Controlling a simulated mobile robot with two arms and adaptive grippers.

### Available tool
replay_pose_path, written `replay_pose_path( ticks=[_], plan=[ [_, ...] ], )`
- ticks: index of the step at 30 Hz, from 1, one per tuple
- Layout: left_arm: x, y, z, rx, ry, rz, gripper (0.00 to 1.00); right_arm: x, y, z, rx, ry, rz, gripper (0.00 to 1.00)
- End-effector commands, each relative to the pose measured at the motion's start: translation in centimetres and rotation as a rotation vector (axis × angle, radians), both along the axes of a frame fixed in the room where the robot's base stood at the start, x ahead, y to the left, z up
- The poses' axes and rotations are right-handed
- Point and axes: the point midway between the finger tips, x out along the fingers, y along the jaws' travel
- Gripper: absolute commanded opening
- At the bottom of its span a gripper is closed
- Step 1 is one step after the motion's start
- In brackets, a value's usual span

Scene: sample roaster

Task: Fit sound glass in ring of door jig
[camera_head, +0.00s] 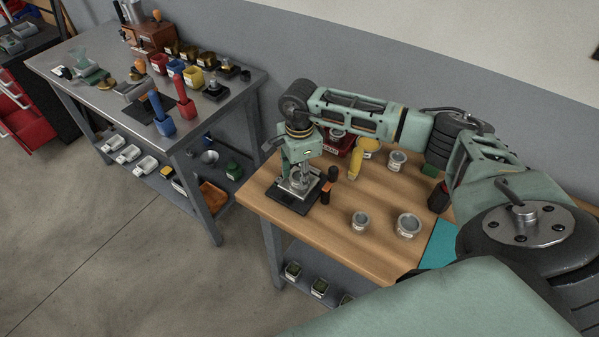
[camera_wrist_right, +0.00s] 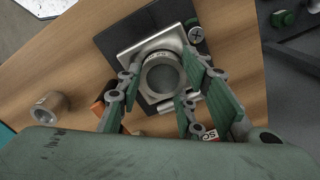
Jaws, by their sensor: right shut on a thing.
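My right gripper (camera_head: 299,174) points down over the door jig at the left end of the wooden table. The jig has a dark base plate (camera_head: 291,204) and a pale metal ring holder, which shows in the right wrist view (camera_wrist_right: 150,45). In that view the fingers are shut on a round, grey-rimmed glass (camera_wrist_right: 163,88), seen from above. The glass lies over the ring holder. I cannot tell whether it is seated in the ring or just above it, as the fingers and glass cover the ring. My left gripper is not in view.
Labelled round pieces (camera_head: 360,220), (camera_head: 408,225) and (camera_head: 397,160) stand on the wooden table (camera_head: 330,250). A black and orange tool (camera_head: 326,190) stands close beside the jig. A yellow object (camera_head: 355,172) lies behind it. A separate metal bench (camera_head: 110,100) with several tools stands left.

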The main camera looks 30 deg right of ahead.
Motion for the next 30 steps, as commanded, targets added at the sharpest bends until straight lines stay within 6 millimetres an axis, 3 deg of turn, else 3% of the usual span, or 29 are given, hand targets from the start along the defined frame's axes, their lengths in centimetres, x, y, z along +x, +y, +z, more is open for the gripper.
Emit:
replay_pose_path(
  ticks=[2,3,8,21,30],
  plan=[
    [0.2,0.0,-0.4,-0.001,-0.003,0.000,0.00,0.0,0.0,-0.4,0.000,0.000,0.000,0.06],
    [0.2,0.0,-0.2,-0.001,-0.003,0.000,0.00,0.0,0.0,-0.2,0.000,0.000,0.000,0.37],
    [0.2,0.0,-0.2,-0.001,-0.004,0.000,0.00,0.0,0.0,-0.2,0.000,0.000,0.000,0.51],
    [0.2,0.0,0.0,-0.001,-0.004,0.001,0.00,0.1,0.0,0.5,0.000,-0.002,0.000,0.53],
    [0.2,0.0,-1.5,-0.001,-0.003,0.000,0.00,0.1,-0.1,6.4,-0.001,-0.007,0.001,0.53]
  ],
)
